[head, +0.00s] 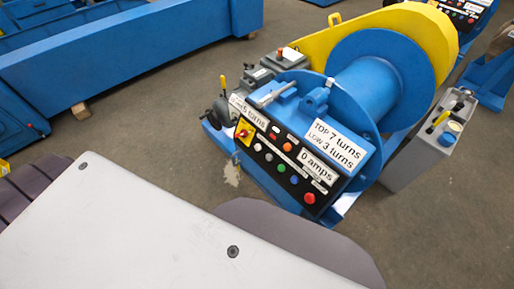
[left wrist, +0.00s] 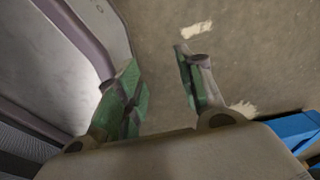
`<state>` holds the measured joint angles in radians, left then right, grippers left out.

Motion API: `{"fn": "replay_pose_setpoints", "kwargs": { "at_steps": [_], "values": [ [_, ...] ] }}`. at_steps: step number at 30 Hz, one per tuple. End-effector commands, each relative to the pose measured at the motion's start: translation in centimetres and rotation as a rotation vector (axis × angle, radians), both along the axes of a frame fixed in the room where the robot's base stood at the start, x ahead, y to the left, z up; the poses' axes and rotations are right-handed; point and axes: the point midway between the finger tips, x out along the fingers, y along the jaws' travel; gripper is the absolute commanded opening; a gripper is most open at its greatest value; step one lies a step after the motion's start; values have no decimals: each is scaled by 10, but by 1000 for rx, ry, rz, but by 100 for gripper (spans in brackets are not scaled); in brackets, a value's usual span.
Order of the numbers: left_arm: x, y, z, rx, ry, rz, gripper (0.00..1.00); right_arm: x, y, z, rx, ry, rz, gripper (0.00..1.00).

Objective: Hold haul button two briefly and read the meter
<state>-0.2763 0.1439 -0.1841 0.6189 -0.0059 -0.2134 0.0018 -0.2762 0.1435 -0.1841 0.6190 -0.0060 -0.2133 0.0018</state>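A blue winch (head: 375,80) with a large drum stands on the floor at the upper right of the head view. Its black control panel (head: 267,160) carries several coloured buttons, including orange, white, green, blue and red ones. Which one is haul button two cannot be read. Another label (head: 333,144) reads "TOP 7 turns, LOW 3 turns". My left gripper (left wrist: 158,88) is open and empty in the left wrist view, with green finger pads apart above bare floor. My right gripper is not in view.
A grey box (head: 425,150) with yellow and blue fittings stands right of the winch. A yellow guard (head: 400,25) covers the winch's far side. A long blue beam (head: 130,55) lies at the upper left.

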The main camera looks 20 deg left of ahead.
Motion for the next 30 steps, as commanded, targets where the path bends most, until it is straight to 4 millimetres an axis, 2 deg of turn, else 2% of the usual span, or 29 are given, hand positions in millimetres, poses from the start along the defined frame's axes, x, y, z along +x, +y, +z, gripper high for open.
{"fn": "replay_pose_setpoints", "kwargs": {
  "at_steps": [5, 12, 14, 30],
  "values": [
    [0, 0, 0, 0, 0, 0, 36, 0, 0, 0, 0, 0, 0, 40],
    [0, 0, 0, 0, 0, 0, 5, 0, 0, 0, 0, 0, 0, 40],
    [0, 0, 0, 0, 0, 0, 0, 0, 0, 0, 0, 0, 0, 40],
    [1, 0, 0, 0, -1, 0, 0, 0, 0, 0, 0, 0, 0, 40]
  ]
}}
